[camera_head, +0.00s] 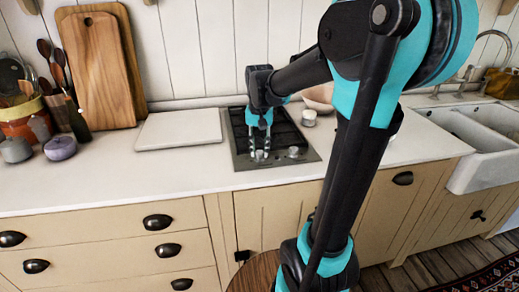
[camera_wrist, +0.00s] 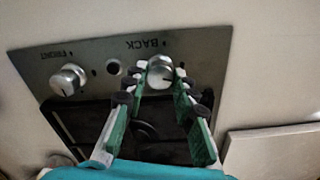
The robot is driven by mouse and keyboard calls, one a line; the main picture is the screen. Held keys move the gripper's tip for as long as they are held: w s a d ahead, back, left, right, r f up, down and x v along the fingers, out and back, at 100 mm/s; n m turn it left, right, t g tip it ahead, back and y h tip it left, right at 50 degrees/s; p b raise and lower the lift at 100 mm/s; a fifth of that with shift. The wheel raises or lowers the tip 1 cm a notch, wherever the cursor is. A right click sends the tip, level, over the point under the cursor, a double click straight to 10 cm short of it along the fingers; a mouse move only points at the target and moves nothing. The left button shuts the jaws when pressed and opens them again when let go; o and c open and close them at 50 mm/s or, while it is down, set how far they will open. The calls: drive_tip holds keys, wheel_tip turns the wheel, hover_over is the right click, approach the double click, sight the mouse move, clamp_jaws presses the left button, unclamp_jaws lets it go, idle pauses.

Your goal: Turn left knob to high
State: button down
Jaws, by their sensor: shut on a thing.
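The left knob (camera_head: 260,155) is a silver knob at the front edge of the black cooktop (camera_head: 240,150). In the wrist view, which looks at the panel from the other side, this knob (camera_wrist: 160,74) sits by the word BACK. My gripper (camera_head: 260,151) points down over it, and its two fingers are closed around the knob's sides. The fingertips (camera_wrist: 161,68) hide part of the knob, so its pointer setting cannot be read. The right knob (camera_head: 294,152) stands free, and it also shows by the word FRONT in the wrist view (camera_wrist: 68,80).
A pale board (camera_head: 180,130) lies on the white counter left of the cooktop. Wooden cutting boards (camera_head: 97,70) lean on the wall. A small jar (camera_head: 308,118) and a bowl (camera_head: 318,97) stand right of the cooktop. The front counter strip is clear.

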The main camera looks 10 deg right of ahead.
sight(260, 152)
drive_tip(key=shift+n, duration=1.5)
drive_tip(key=c, duration=1.2)
unclamp_jaws()
wheel_tip(260, 152, up, 12)
